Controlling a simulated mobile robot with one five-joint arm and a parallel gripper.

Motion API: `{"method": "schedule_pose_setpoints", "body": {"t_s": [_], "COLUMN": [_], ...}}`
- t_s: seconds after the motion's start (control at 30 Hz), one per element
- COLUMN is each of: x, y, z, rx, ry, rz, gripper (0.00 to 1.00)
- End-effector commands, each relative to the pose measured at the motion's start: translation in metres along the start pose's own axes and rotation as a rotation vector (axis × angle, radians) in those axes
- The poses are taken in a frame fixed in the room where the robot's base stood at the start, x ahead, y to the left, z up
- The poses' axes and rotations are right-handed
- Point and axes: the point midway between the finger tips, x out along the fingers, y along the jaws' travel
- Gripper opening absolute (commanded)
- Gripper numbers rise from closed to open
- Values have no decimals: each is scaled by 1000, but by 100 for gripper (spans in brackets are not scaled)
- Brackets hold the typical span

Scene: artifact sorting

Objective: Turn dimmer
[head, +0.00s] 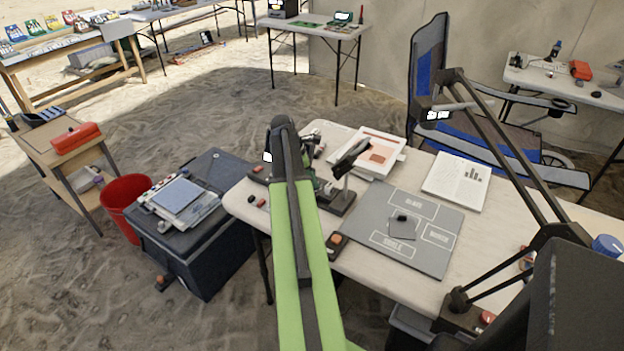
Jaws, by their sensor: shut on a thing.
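I cannot tell for sure which thing is the dimmer. A blue round knob (607,245) shows at the right edge, partly cut off by the frame. A small dark box with an orange-red top (335,242) sits at the table's front edge, just right of my green arm. The black desk lamp's base (462,316) has a red button (488,317) beside it at the lower right. My arm reaches up over the table's left end.
A dark case (205,253) and red bucket (125,190) stand left.

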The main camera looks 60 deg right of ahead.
Motion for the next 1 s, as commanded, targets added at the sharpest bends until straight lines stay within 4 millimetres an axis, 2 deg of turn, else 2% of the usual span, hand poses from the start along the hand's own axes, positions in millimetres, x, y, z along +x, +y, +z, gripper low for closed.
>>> {"method": "schedule_pose_setpoints", "body": {"t_s": [0.6,1.0], "x": [0,0], "y": [5,5], "z": [0,0], "rx": [447,581], "ry": [1,1], "rz": [-187,-242], "gripper": [0,0]}}
